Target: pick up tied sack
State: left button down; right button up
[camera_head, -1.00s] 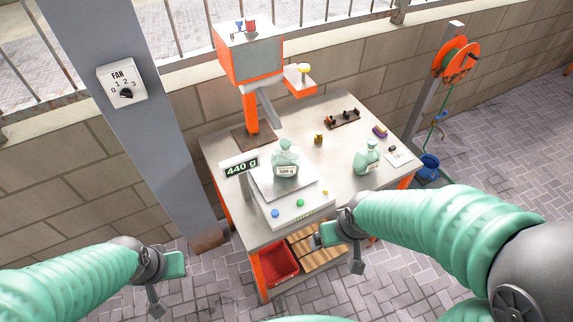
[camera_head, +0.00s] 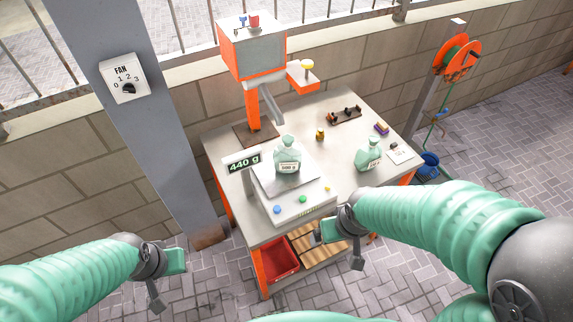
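A green sack (camera_head: 288,153) with a gathered top and a white label stands upright on the scale (camera_head: 306,182). The scale's display (camera_head: 244,162) reads 440 g. A second green sack (camera_head: 368,154), with a narrow neck and a label, stands on the table right of the scale. I cannot tell clearly which sack is tied. My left gripper (camera_head: 168,277) is open and empty, out over the paving left of the table. My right gripper (camera_head: 337,248) is open and empty by the table's front edge, nearer to me than both sacks.
The table (camera_head: 350,184) has an orange and grey hopper machine (camera_head: 254,52) at the back left. A dark rack (camera_head: 344,115), a small brass piece (camera_head: 320,134) and a paper card (camera_head: 400,153) lie on it. A red bin (camera_head: 281,262) is below. A grey post (camera_head: 150,130) stands left.

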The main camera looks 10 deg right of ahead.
aim_at(288, 156)
jog(key=i+l, duration=0.2)
jog(key=i+l+u, duration=0.1)
jog(key=l, duration=0.35)
jog(key=i+l, duration=0.25)
